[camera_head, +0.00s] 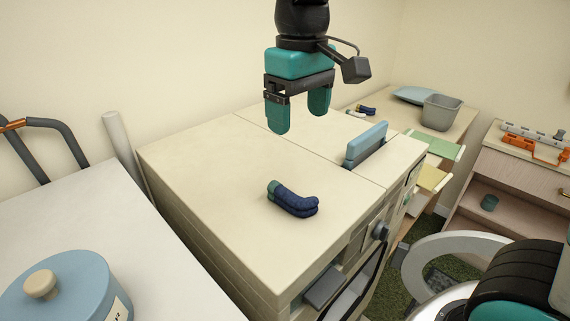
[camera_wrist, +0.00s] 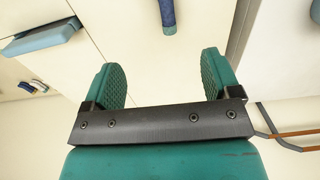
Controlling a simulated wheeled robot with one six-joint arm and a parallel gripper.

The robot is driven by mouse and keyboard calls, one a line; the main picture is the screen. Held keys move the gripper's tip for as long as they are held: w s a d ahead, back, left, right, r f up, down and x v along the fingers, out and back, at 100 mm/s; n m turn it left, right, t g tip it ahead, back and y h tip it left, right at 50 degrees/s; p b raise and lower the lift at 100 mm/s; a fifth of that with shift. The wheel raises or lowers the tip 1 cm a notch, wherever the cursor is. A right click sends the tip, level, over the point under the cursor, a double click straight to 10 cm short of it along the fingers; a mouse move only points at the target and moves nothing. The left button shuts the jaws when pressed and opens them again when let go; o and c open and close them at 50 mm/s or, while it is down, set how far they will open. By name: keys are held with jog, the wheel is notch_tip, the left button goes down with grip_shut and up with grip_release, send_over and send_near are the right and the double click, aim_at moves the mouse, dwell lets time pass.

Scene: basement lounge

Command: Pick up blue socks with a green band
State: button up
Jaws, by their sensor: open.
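The blue socks with a green band (camera_head: 293,200) lie on the cream top of a boxy appliance (camera_head: 210,160), the green end pointing left. In the wrist view the blue socks (camera_wrist: 167,12) show only partly, cut off by the top edge, ahead of my fingers. My gripper (camera_head: 299,114) hangs above the appliance top, farther back than the socks and clear of them. Its two green fingers are apart with nothing between them, as the wrist view also shows (camera_wrist: 163,75).
A blue block-like object (camera_head: 366,146) stands on the top, right of the socks. Other small striped socks (camera_head: 363,109) lie behind, near a grey bin (camera_head: 441,112). A blue lidded pot (camera_head: 70,292) stands on the white surface at left. The top around the socks is clear.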

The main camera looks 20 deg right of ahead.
jog(key=p, duration=0.2)
send_over(294, 191)
jog(key=f, duration=1.1)
jog(key=shift+d+f, duration=0.25)
jog(key=shift+a+f+p, duration=0.2)
jog(key=shift+f+p, duration=0.8)
jog(key=shift+f, duration=1.75)
jog(key=shift+c, duration=0.5)
jog(key=c, duration=0.9)
